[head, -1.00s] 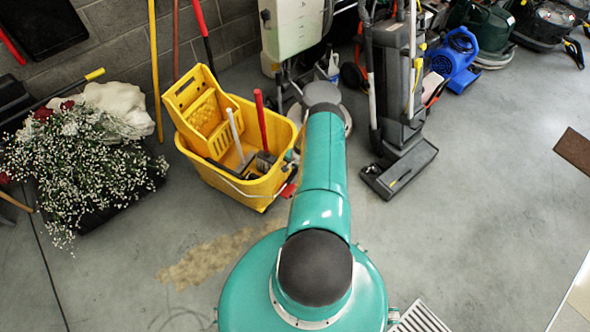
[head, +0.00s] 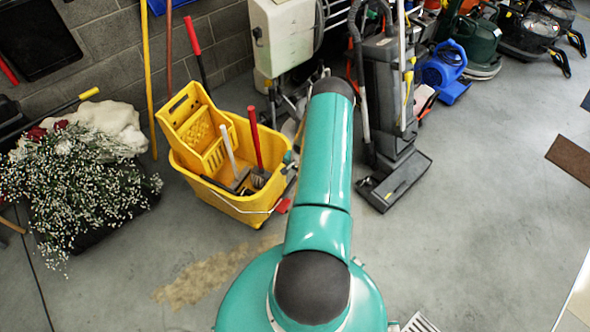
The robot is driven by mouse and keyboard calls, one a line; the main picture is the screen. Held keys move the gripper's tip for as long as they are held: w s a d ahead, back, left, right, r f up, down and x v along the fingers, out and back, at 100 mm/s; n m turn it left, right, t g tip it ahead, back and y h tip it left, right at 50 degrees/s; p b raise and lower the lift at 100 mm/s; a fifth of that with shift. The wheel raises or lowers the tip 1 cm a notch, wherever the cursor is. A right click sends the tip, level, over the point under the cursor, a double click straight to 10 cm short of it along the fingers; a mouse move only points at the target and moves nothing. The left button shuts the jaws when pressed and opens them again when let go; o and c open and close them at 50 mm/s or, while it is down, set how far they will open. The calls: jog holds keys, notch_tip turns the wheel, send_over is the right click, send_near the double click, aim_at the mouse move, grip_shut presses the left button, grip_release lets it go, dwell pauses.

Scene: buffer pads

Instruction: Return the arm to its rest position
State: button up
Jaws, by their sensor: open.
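My teal arm rises from my round base at the bottom centre of the head view and reaches away from the camera. Its upper link ends at a dark grey joint near the top centre. The links beyond that joint are hidden behind it. My gripper does not show in this view, so I cannot see its fingers or whether they hold anything.
A yellow mop bucket (head: 225,200) stands left of my arm. An upright vacuum (head: 397,165) stands right of it, with a blue blower (head: 443,66) behind. White flowers (head: 75,190) lie far left. The floor (head: 470,240) at right is clear.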

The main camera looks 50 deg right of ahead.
jog(key=shift+s+r, duration=0.25)
jog(key=shift+r, duration=0.95)
jog(key=w+a+r+n, duration=0.25)
jog(key=w+r, duration=0.25)
jog(key=r, duration=0.5)
jog(key=w+a+r+n, duration=0.25)
jog(key=w+r, duration=0.25)
jog(key=r, duration=0.6)
jog(key=w+a+r+n+h, duration=0.1)
jog(key=w+a+r+n, duration=0.1)
jog(key=a+r, duration=0.55)
jog(key=w+a+r+n, duration=0.1)
jog(key=a+r, duration=0.3)
jog(key=r, duration=0.6)
jog(key=s+a+r+n+t, duration=0.1)
jog(key=s+a+r+n, duration=0.1)
jog(key=s+a+r, duration=0.35)
jog(key=s+a+r+n+t, duration=0.1)
jog(key=s+a+r+n, duration=0.15)
jog(key=a+r, duration=0.6)
jog(key=s+a+r+n+t, duration=0.1)
jog(key=s+a+r+n, duration=0.1)
jog(key=s+a+r, duration=0.35)
jog(key=s+a+r+n, duration=0.2)
jog(key=s+a, duration=0.5)
jog(key=a, duration=0.1)
jog(key=shift+s+y, duration=0.35)
jog(key=shift+y, duration=0.05)
